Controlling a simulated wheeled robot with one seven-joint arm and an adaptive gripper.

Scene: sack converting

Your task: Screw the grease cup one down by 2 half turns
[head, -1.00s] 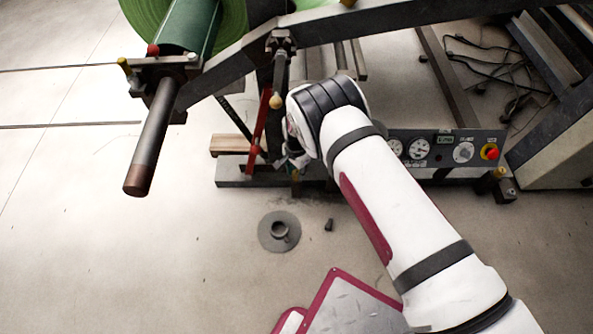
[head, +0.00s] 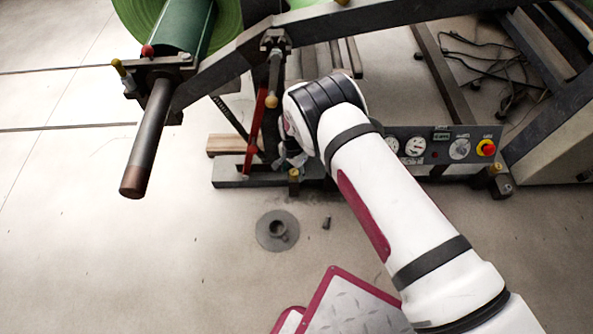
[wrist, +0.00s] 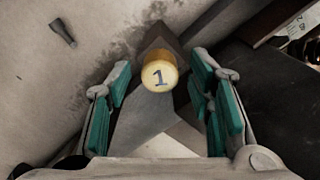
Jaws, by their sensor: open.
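Grease cup one is a round yellow cap (wrist: 160,74) with a dark "1" on its top, upright near the middle of the wrist view. In the head view its small yellow top (head: 294,172) shows just below my gripper (head: 289,161), at the front of the machine's base. In the wrist view my gripper (wrist: 163,92) is open, with a teal-padded finger on each side of the cap. Gaps show between the cap and both pads. The cup's lower body is hidden under its cap.
A gauge panel (head: 440,147) with a red button stands right of my arm. Another yellow cap (head: 496,168) is at its right end. A shaft (head: 150,140) juts out at left. A round flanged piece (head: 278,231) and a small dark part (head: 326,223) lie on the floor.

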